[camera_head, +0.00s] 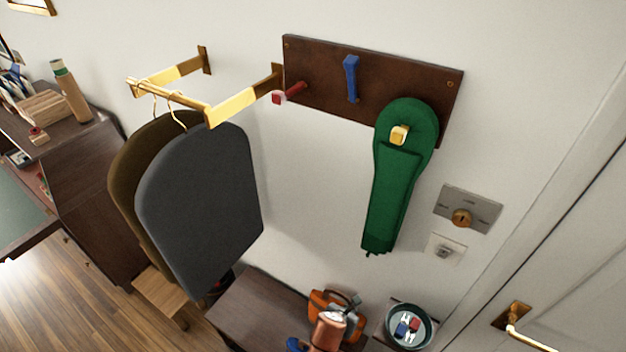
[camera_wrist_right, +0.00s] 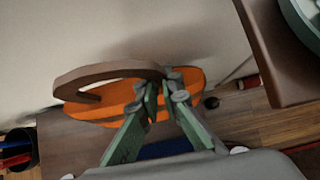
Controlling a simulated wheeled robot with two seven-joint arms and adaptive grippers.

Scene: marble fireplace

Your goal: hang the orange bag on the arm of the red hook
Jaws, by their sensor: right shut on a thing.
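The red hook (camera_head: 288,93) is the left one on a dark brown wall board (camera_head: 322,73); its arm sticks out from the board and is bare. The orange bag (camera_head: 322,300) is low in the head view, at the dark bench by the wall. In the wrist view the orange bag (camera_wrist_right: 115,103) has a brown loop handle (camera_wrist_right: 110,70). My right gripper (camera_head: 352,302) is at the bag, shut on its handle; its fingers also show in the wrist view (camera_wrist_right: 165,88). Whether the bag touches the bench is unclear. My left gripper is out of view.
A blue hook (camera_head: 351,78) is bare; a green bag (camera_head: 398,190) hangs on the yellow hook (camera_head: 399,134). A brass rail (camera_head: 170,96) with dark garments (camera_head: 200,200) stands left of the red hook. A round tray (camera_head: 428,330) stands right of the bench (camera_head: 250,300).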

